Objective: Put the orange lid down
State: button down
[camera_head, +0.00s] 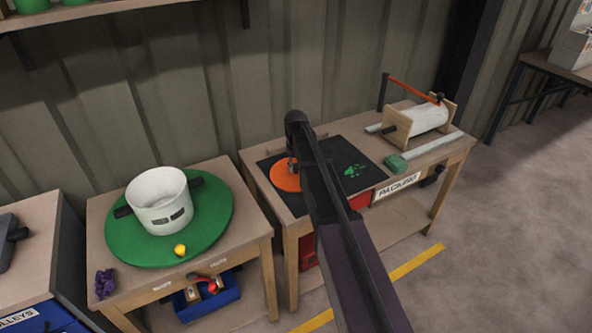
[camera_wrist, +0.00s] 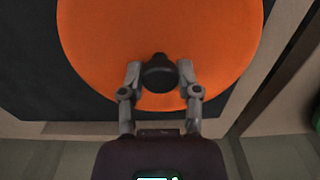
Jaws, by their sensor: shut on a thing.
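The orange lid (camera_head: 285,178) is a round disc at the left end of the packing table, over a black mat (camera_head: 296,204). In the wrist view the lid (camera_wrist: 100,45) fills the upper middle, with a dark round knob (camera_wrist: 159,75) near its lower part. My gripper (camera_wrist: 159,78) has its two fingers closed on that knob from either side. In the head view my gripper (camera_head: 292,164) is partly hidden by my arm. I cannot tell whether the lid touches the mat or hangs just above it.
A white pot (camera_head: 160,212) stands on a green round board (camera_head: 215,240) on the left table, with a yellow ball (camera_head: 180,250) beside it. Green pieces (camera_head: 355,171) lie on the mat's right part. A roll holder (camera_head: 418,122) and a green block (camera_head: 397,163) stand farther right.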

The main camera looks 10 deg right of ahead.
aim_at(296, 166)
jog(key=shift+f, duration=0.15)
jog(key=shift+c, duration=1.6)
grip_release()
jog(key=shift+r, duration=0.2)
notch_tip(296, 166, up, 12)
jog(key=p, duration=1.2)
jog(key=shift+s, duration=0.1)
jog(key=s+m, duration=0.3)
jog(key=s, duration=2.6)
jog(key=shift+m, duration=0.3)
